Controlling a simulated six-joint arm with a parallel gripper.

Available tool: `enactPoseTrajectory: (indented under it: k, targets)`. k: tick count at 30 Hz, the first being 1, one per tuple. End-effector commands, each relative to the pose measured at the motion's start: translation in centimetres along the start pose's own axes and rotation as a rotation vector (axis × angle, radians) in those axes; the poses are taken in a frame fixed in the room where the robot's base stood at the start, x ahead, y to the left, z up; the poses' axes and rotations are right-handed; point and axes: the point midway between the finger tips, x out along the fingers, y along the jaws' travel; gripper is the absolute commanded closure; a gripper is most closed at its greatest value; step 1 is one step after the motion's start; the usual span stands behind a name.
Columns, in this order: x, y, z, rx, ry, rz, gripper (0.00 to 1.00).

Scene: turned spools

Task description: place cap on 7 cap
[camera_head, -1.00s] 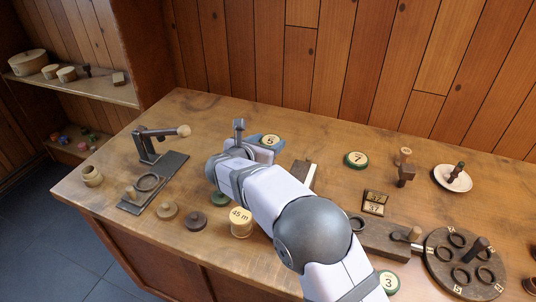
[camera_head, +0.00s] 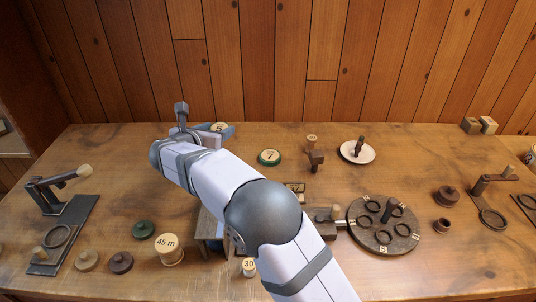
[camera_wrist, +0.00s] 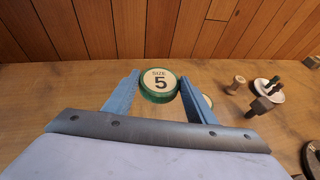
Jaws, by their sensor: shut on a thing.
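My gripper (camera_wrist: 160,87) is shut on the 5 cap (camera_wrist: 158,86), a round cap with a green rim and a cream face reading "SIZE 5". The blue fingers hold it by its sides, over the back of the bench; the 5 cap also shows partly in the head view (camera_head: 218,127). The 7 cap (camera_head: 269,157), green-rimmed with a cream face, lies on the bench to the right of the held cap, apart from it. In the wrist view a round pale thing, probably the 7 cap, is mostly hidden behind the right finger.
A small wooden peg piece (camera_head: 317,158) and a white saucer (camera_head: 348,155) stand right of the 7 cap. A dark round rack (camera_head: 384,239) is nearer. A lever press (camera_head: 60,195) and a "45 m" spool (camera_head: 168,250) are at left. My arm hides the bench middle.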

Motion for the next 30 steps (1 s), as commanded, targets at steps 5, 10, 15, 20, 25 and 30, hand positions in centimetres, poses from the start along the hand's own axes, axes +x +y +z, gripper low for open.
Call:
enactPoseTrajectory:
  k: [5,10,15,20,25,30]
  targets:
    - [3.4,-7.4,3.9,0.047,-0.001,-0.112,0.71]
    - [5.2,-12.9,5.9,0.07,0.0,-0.169,0.71]
    - [6.4,-17.0,7.0,0.076,0.0,-0.184,0.71]
    - [7.0,-18.6,6.6,0.056,0.002,-0.141,0.71]
    - [7.0,-17.3,4.8,0.02,0.003,-0.058,0.71]
    - [7.2,-16.0,2.9,-0.006,0.003,0.008,0.71]
